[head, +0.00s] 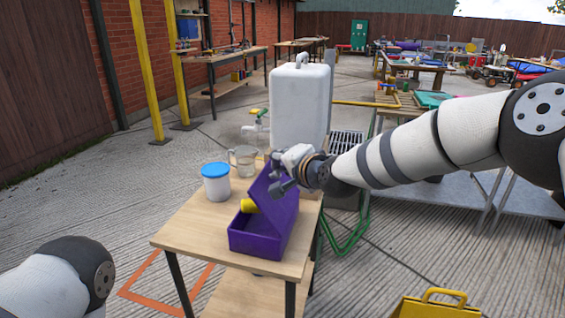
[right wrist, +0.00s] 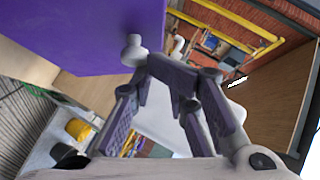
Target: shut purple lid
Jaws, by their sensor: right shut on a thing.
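A purple box (head: 262,238) sits near the front edge of a wooden table in the head view. Its purple lid (head: 268,190) stands raised and tilted, with the box open toward the left. A yellow object (head: 249,205) shows in the opening. My right gripper (head: 282,174) is at the upper edge of the lid and is shut on it; the exact contact is hard to see. In the right wrist view the lid (right wrist: 80,35) fills the upper left, by the gripper's fingers (right wrist: 172,80). My left gripper is out of view; only part of that arm shows.
On the wooden table (head: 190,225), a white jar with a blue lid (head: 216,182) and a clear jug (head: 243,160) stand left of and behind the box. A large white water container (head: 299,105) with a tap stands behind. A yellow container (head: 436,305) is at front right.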

